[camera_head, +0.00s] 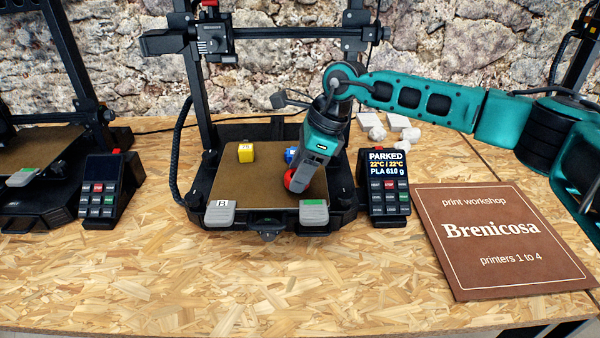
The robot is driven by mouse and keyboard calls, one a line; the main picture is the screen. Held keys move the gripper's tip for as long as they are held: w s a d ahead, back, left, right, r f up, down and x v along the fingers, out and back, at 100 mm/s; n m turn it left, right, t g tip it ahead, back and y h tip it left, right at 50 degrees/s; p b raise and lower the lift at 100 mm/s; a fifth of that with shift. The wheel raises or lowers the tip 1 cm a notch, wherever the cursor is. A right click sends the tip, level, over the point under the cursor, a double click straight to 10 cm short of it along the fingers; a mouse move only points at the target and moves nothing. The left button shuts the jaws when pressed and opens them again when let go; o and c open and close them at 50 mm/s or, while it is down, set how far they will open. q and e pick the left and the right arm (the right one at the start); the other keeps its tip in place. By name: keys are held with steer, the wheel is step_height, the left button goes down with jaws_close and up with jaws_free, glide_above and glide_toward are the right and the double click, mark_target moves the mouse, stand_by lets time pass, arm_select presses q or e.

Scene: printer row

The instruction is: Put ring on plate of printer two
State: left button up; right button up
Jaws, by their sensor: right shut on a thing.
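A printer with a brown plate (240,182) stands in the middle; its number does not show clearly. My right gripper (299,180) reaches down over the right part of this plate. It is shut on a red, rounded thing, seemingly the ring (289,181), which is at or just above the plate surface. The gripper hides much of the ring, so I cannot tell whether it touches the plate. My left gripper is not in view.
A control box (384,188) and a brown sign (500,240) are to the right. Another printer (35,150) is left. The front table is clear.

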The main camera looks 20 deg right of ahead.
steer(key=shift+f, duration=0.45)
steer(key=shift+f, duration=0.15)
steer(key=o, duration=1)
